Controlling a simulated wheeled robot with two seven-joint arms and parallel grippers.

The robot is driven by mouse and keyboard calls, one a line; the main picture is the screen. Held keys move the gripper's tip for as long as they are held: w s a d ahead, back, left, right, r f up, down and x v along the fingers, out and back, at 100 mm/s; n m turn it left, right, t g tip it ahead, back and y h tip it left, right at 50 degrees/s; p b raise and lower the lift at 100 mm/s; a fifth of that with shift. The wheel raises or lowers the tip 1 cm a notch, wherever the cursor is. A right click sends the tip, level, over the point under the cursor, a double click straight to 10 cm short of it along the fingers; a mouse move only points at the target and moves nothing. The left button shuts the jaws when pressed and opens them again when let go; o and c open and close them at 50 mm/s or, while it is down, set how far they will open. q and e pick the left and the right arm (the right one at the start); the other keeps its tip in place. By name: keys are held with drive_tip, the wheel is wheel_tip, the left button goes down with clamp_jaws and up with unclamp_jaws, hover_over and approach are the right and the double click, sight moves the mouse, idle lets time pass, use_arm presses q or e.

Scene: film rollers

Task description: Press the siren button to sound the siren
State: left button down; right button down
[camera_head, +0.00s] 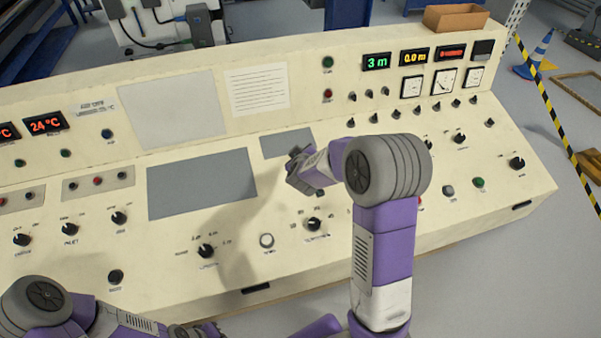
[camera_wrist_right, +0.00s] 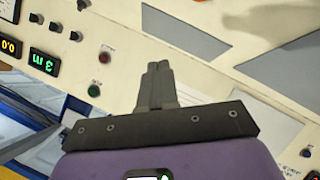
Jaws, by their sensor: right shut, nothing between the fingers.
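A cream control console fills the head view. A round pale button (camera_head: 266,241) sits on its lower panel between two black knobs. The label under it is too small to read surely, so I cannot confirm it is the siren button. My right gripper (camera_head: 297,178) is over the console, above and to the right of that button in the picture, near a small grey panel. In the right wrist view its fingers (camera_wrist_right: 158,72) are shut together and empty. My left arm lies along the bottom left; its gripper (camera_head: 205,331) shows only partly at the lower edge.
Other buttons include green (camera_head: 479,183), grey (camera_head: 448,191) and black (camera_head: 116,277) ones. Black knobs (camera_head: 206,251) and (camera_head: 313,224) flank the pale button. A large grey screen (camera_head: 202,184) lies left of my right gripper. Digital displays (camera_head: 376,62) stand on the upright back panel.

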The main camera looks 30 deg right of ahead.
drive_tip(key=shift+f, duration=0.15)
drive_tip(key=f+b, duration=0.2)
drive_tip(key=w+f+b, duration=0.1)
drive_tip(key=f+b, duration=0.4)
drive_tip(key=shift+w+d, duration=0.2)
drive_tip(key=shift+w, duration=0.05)
drive_tip(key=shift+w+f+b, duration=0.25)
drive_tip(key=shift+f+b, duration=0.2)
drive_tip(key=shift+f, duration=0.25)
idle(1.3)
drive_tip(key=shift+w+f, duration=0.1)
drive_tip(key=shift+f, duration=0.3)
drive_tip(key=shift+w+d+f+b, duration=0.1)
drive_tip(key=shift+f+b, duration=0.2)
drive_tip(key=shift+f, duration=0.15)
idle(0.6)
drive_tip(key=shift+s+r+p, duration=0.25)
drive_tip(key=shift+r+p, duration=0.65)
drive_tip(key=shift+p, duration=0.1)
